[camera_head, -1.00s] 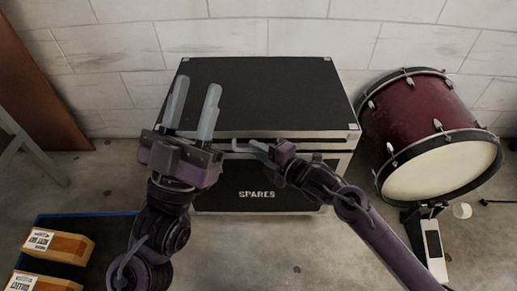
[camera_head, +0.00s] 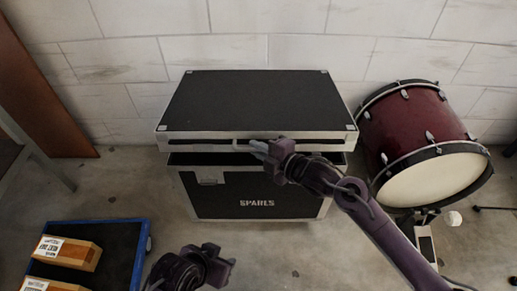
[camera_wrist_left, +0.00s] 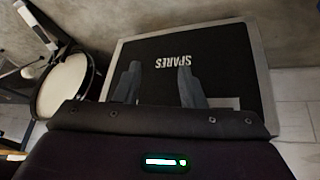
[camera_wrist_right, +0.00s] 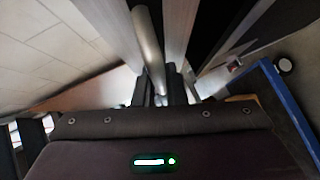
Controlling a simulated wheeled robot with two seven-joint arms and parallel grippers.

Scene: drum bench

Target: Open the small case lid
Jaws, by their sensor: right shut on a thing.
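The black case (camera_head: 215,195) with silver edges and SPARES on its front stands against the wall. Its lid (camera_head: 258,100) is slightly raised, with a narrow dark gap under its front edge. A pale bar (camera_head: 215,144) runs along the lid's front. My right gripper (camera_head: 262,149) is shut on this bar; the bar also shows between its fingers in the right wrist view (camera_wrist_right: 149,45). My left gripper (camera_head: 219,262) is low in front of the case, apart from it. In the left wrist view its fingers (camera_wrist_left: 158,88) are spread and empty, facing the case front.
A dark red bass drum (camera_head: 425,140) with a pedal (camera_head: 426,246) stands right of the case. A blue-edged tray (camera_head: 145,238) with yellow-brown boxes (camera_head: 70,252) lies at the lower left. A brown board (camera_head: 45,100) leans at the left.

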